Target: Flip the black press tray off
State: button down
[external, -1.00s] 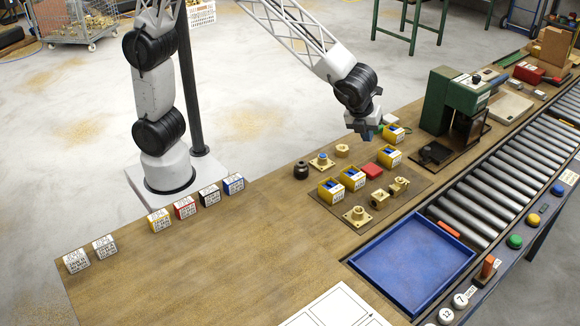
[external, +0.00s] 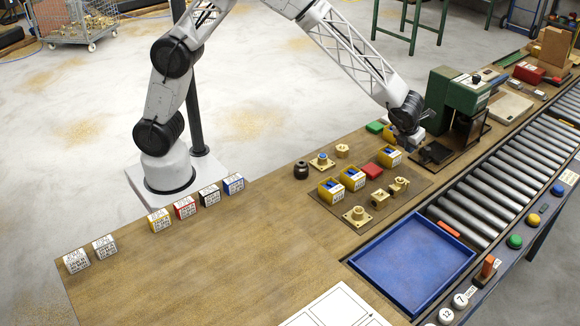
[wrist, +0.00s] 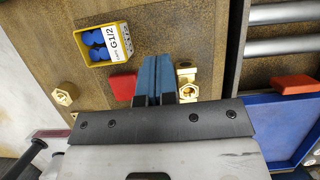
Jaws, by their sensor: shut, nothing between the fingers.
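The black press tray (external: 436,153) lies flat at the foot of the green press (external: 462,92) in the external view. I cannot make it out in the wrist view. My gripper (external: 414,143) is low over the table, just left of the tray. Whether it touches the tray cannot be told. In the wrist view its blue fingers (wrist: 156,78) are together with nothing between them.
Yellow bins (external: 390,156), a red block (external: 372,170) and brass fittings (external: 398,186) stand close to the gripper. The roller conveyor (external: 470,205) and blue tray (external: 412,262) lie along the right.

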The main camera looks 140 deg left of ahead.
jog(key=shift+a+f, duration=0.35)
jog(key=shift+a, duration=0.15)
jog(key=shift+f, duration=0.1)
jog(key=x, duration=0.9)
jog(key=shift+a+f, duration=0.1)
jog(key=shift+f, duration=0.15)
jog(key=shift+a+f, duration=0.15)
jog(key=shift+a, duration=1.9)
